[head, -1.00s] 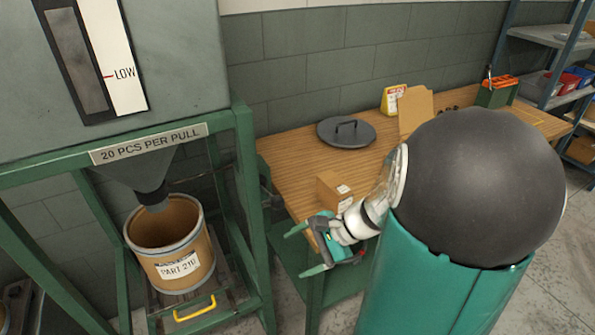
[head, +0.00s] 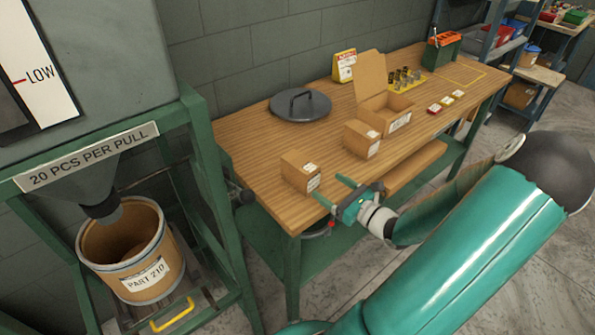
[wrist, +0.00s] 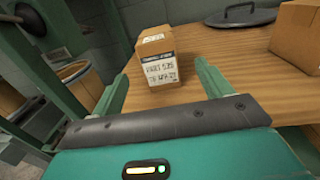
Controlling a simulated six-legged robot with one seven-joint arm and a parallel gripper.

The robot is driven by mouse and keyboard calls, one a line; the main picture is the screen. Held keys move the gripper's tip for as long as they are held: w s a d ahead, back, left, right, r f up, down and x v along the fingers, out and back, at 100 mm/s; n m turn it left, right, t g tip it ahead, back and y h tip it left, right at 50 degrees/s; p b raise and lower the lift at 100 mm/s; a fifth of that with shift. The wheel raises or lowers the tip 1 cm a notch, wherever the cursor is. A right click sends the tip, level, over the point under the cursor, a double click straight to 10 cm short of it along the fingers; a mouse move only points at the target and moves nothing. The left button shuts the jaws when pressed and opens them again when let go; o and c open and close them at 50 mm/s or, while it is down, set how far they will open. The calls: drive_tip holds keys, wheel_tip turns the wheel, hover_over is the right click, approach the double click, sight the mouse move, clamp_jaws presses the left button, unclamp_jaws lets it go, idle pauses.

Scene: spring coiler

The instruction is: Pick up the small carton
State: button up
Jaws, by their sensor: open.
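A small closed carton (head: 301,172) with white labels sits on the wooden table (head: 245,128) near its front left corner. A larger closed carton (head: 361,139) stands to its right. My gripper (head: 333,192) is open and empty, at the table's front edge just in front of the small carton. In the wrist view the small carton (wrist: 157,60) stands upright ahead, between and beyond the two fingers (wrist: 160,88), apart from them. Its labelled side faces my gripper.
A dark round lid (head: 300,106) lies behind the cartons. A fibre drum (head: 125,250) sits under the green hopper at left.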

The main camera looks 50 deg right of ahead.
sight(306, 171)
drive_tip(key=w, duration=1)
drive_tip(key=shift+a+r, duration=0.1)
drive_tip(key=c, duration=1.5)
